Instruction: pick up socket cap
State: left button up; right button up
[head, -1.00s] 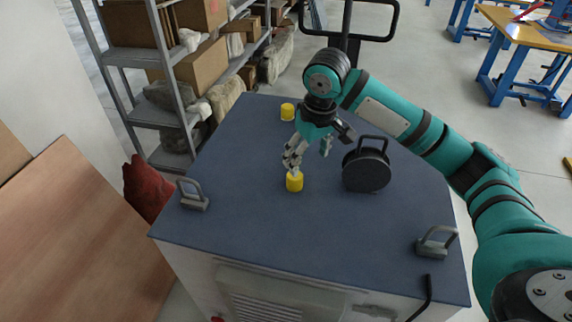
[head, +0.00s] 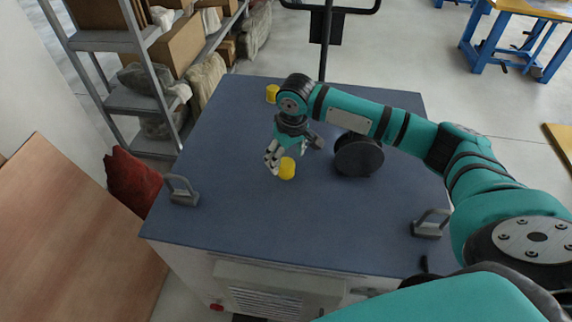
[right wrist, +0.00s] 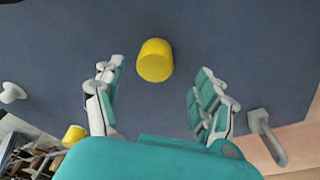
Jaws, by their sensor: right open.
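A yellow cylindrical cap (head: 287,168) stands on the blue-grey top of a cabinet (head: 230,215). It also shows in the right wrist view (right wrist: 155,61), between the two fingers and a little beyond their tips. A second yellow cap (head: 272,94) stands near the far edge of the top; in the right wrist view it is at the lower left (right wrist: 74,136). My right gripper (head: 292,156) is open and empty, close over the nearer cap, one finger to the cap's left in the head view. In the right wrist view its fingers (right wrist: 160,73) are spread apart. My left gripper is out of view.
A dark round object (head: 358,155) sits right of the gripper. Grey handles stand at the front left (head: 181,190) and front right (head: 430,223) of the top. Shelves with boxes (head: 120,105) stand at the left. The top's front middle is clear.

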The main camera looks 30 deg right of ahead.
aim_at(287, 163)
jog(key=shift+d+f, duration=0.1)
jog(key=shift+f, duration=0.15)
jog(key=f, duration=0.1)
jog(key=w+f+p, duration=0.1)
jog(key=f, duration=0.1)
jog(key=shift+d+f, duration=0.15)
jog(key=shift+f, duration=0.7)
jog(key=c, duration=1.1)
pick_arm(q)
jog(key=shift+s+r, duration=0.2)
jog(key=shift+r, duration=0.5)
pick_arm(e)
jog(key=shift+c, duration=0.2)
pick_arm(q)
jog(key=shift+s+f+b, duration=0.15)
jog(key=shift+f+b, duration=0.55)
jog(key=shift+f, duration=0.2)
pick_arm(e)
notch_tip(287, 163, up, 10)
jog(key=shift+r, duration=0.1)
